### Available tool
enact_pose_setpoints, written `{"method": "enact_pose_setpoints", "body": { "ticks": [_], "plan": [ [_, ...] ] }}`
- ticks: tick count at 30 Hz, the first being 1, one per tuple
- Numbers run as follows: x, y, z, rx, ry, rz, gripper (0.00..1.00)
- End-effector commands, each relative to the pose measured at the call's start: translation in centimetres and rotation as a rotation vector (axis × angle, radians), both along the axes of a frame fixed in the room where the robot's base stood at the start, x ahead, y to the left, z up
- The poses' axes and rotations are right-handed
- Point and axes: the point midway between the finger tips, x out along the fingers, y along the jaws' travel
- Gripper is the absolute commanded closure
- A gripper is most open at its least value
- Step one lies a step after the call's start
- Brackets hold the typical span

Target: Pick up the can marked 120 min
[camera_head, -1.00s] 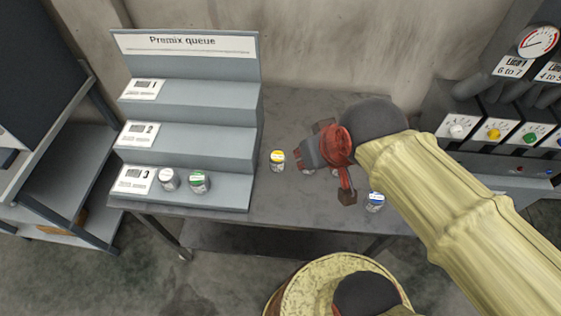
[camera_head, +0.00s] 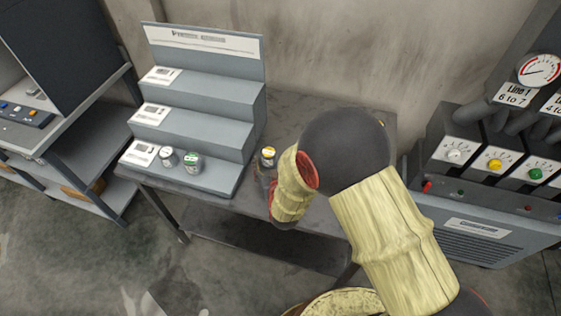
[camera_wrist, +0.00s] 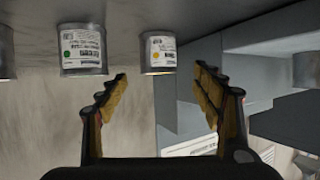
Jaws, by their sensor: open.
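In the wrist view, which shows the scene upside down, my gripper (camera_wrist: 160,86) is open and empty. A can with a yellow mark (camera_wrist: 158,52) stands beyond the gap between the fingertips. A larger-looking can with a green dot (camera_wrist: 82,52) is to its left, outside the left finger. The print on both is too small to read, so I cannot tell which is marked 120 min. In the head view a yellow-marked can (camera_head: 268,157) stands on the table beside the stepped rack, close to my arm. My arm mostly hides the gripper there.
The grey stepped rack (camera_head: 205,88) holds a white can (camera_head: 168,157) and a green-marked can (camera_head: 192,163) on its lowest step. The table (camera_head: 300,112) is clear behind the yellow-marked can. A machine with coloured knobs (camera_head: 490,160) stands at right.

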Motion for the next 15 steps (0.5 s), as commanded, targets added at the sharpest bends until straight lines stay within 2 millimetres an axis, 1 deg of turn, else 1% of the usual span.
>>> {"method": "enact_pose_setpoints", "body": {
  "ticks": [2, 5, 13, 15],
  "plan": [
    [-0.1, 0.1, -0.6, -0.006, -0.013, 0.001, 0.33],
    [0.5, 0.2, -0.9, -0.007, -0.020, -0.001, 0.33],
    [3.0, 0.4, -1.9, -0.006, -0.020, -0.001, 0.33],
    [3.9, 0.5, -2.3, -0.006, -0.019, -0.001, 0.33]
  ]
}}
